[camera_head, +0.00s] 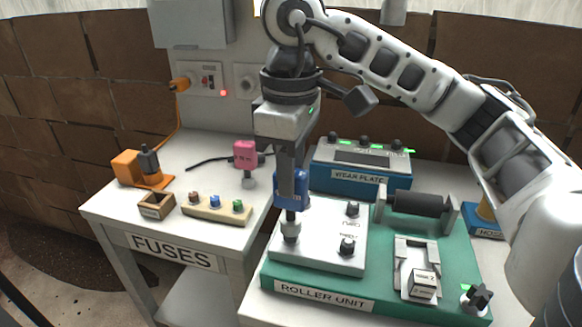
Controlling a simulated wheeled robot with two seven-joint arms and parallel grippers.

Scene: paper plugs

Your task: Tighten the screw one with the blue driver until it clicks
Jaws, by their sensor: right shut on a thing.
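My right gripper (289,181) points straight down and is shut on the blue driver (291,198). The driver stands upright, its grey lower end (291,230) over the front left corner of the light grey plate (330,258) on the roller unit. A screw under the driver there is hidden, and I cannot tell whether the tip is fully seated. Two dark knob-like screws (347,246) and (352,209) show on the same plate; their small labels are too blurred to read surely. My left gripper is not in view.
The green roller unit base (318,291) carries a dark roller (420,204) and a white holder (416,270). A blue "WEAR PLATE" box (362,180) stands behind. On the left "FUSES" table are a pink-headed tool (245,155), a fuse block (216,211), a small box (156,206) and an orange charger (126,167).

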